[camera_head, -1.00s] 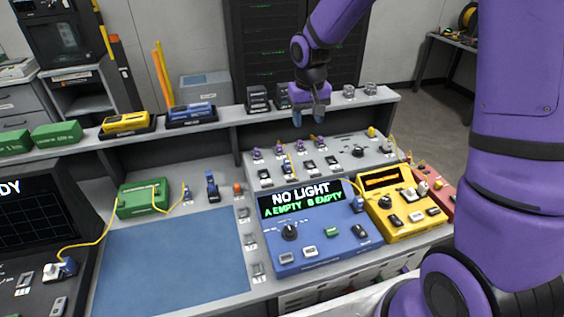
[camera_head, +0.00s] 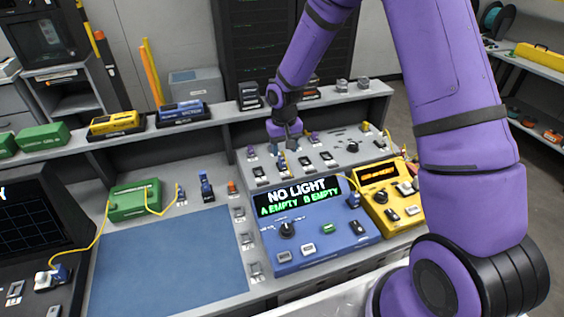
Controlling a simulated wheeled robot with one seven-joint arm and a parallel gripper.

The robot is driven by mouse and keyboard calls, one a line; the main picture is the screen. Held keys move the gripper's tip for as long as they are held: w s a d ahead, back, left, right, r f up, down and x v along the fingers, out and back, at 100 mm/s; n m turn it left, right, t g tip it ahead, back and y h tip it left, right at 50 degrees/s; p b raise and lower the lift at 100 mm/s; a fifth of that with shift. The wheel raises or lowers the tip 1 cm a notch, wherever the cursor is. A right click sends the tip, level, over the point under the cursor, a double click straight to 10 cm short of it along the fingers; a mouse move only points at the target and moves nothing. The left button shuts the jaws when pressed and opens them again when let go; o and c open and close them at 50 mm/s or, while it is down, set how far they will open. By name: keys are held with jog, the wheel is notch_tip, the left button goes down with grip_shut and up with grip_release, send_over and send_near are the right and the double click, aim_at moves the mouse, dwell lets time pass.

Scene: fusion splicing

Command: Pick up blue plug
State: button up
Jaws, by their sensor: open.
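Several blue plugs show. One (camera_head: 206,186) stands upright on the grey bench right of the green box. A smaller one (camera_head: 181,194) is beside it at the end of a yellow cable. Another (camera_head: 353,200) sits at the right edge of the blue meter (camera_head: 318,238). I cannot tell which one the task means. My gripper (camera_head: 290,143) is open, pointing down over the back of the grey panel of small connectors behind the meter. It is small and dark here; I cannot tell whether anything lies between its fingers.
The meter's screen reads NO LIGHT, A EMPTY, B EMPTY. A yellow device (camera_head: 385,200) stands right of it. The green box (camera_head: 134,201) has yellow cables. The blue mat (camera_head: 165,265) is bare. A shelf (camera_head: 215,122) with boxes runs behind the bench.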

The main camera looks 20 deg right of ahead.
aim_at(283, 158)
jog(key=f, duration=0.5)
jog(key=shift+w+a, duration=0.15)
jog(key=shift+w, duration=0.1)
grip_shut()
